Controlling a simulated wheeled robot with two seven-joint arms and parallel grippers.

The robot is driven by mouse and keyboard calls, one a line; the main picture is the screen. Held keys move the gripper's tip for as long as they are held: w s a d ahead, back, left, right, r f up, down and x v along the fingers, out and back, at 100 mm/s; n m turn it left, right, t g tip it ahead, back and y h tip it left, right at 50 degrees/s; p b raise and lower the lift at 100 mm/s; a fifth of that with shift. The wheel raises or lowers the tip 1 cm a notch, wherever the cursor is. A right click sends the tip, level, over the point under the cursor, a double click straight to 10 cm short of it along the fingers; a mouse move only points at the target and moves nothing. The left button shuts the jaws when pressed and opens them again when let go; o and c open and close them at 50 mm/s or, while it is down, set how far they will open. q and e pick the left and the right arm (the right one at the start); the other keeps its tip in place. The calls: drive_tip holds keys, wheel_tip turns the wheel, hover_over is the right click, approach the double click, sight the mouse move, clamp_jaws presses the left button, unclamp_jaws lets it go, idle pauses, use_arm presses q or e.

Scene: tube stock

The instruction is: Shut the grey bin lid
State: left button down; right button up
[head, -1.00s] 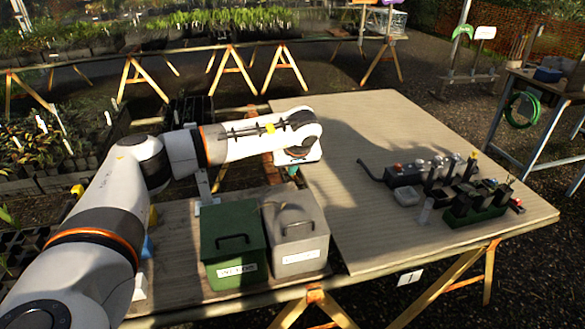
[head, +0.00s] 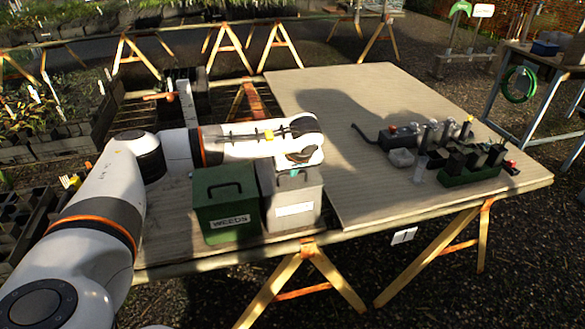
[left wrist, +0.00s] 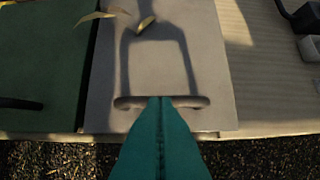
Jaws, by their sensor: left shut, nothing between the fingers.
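The grey bin (head: 294,210) stands on the wooden bench, right beside the green bin (head: 228,215), with a white label on its front. Its lid (left wrist: 205,60) shows from above in the left wrist view and appears to lie flat, about level with the green lid (left wrist: 40,70). The grey lid's bar handle (left wrist: 125,102) is near its front edge. My left gripper (left wrist: 160,99) is shut and empty, its teal fingers over the handle; I cannot tell if they touch it. In the head view my wrist hides most of the lid. My right gripper is not in view.
Right of the bins lies a wide board (head: 340,190), clear near them. At its right are a green rack (head: 468,175) and several dark and clear small items. Yellowish leaves (left wrist: 146,23) show over the grey lid.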

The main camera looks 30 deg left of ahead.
use_arm(q)
drive_tip(key=shift+s+d+f, duration=0.2)
drive_tip(key=shift+s+f, duration=0.05)
drive_tip(key=shift+f, duration=0.25)
drive_tip(key=shift+s+d+f, duration=0.2)
drive_tip(key=shift+s+f, duration=0.05)
drive_tip(key=shift+f, duration=0.25)
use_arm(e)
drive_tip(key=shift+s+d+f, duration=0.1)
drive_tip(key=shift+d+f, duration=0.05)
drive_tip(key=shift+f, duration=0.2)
